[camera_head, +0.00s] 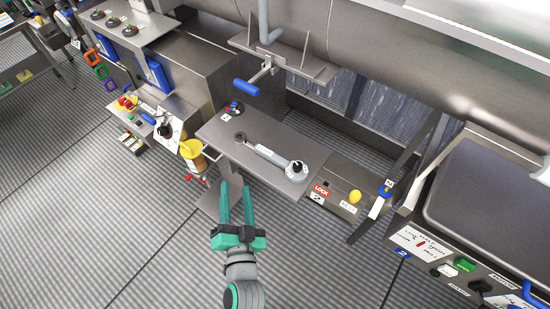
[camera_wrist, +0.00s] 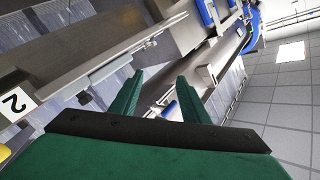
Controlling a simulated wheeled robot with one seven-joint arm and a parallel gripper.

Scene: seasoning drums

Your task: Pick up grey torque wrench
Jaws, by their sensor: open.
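The grey torque wrench (camera_head: 265,153) lies on a small metal shelf (camera_head: 215,130) in the head view. One end is a dark round head at the left, and a pale round dial-like part is at the right end. In the wrist view, a long pale bar that looks like the wrench (camera_wrist: 118,62) shows above and beyond the fingers, seen nearly edge-on. My gripper (camera_head: 236,183) has green fingers, spread apart with nothing between them. It is in front of the shelf's near edge, apart from the wrench. The gripper also shows in the wrist view (camera_wrist: 155,92).
A yellow container (camera_head: 193,152) stands left of the shelf. A small dark part with red and blue bits (camera_head: 233,108) lies at its back left. A blue-handled lever (camera_head: 246,87) hangs behind. A LOCK-marked box (camera_head: 335,188) is at the right. Floor in front is clear.

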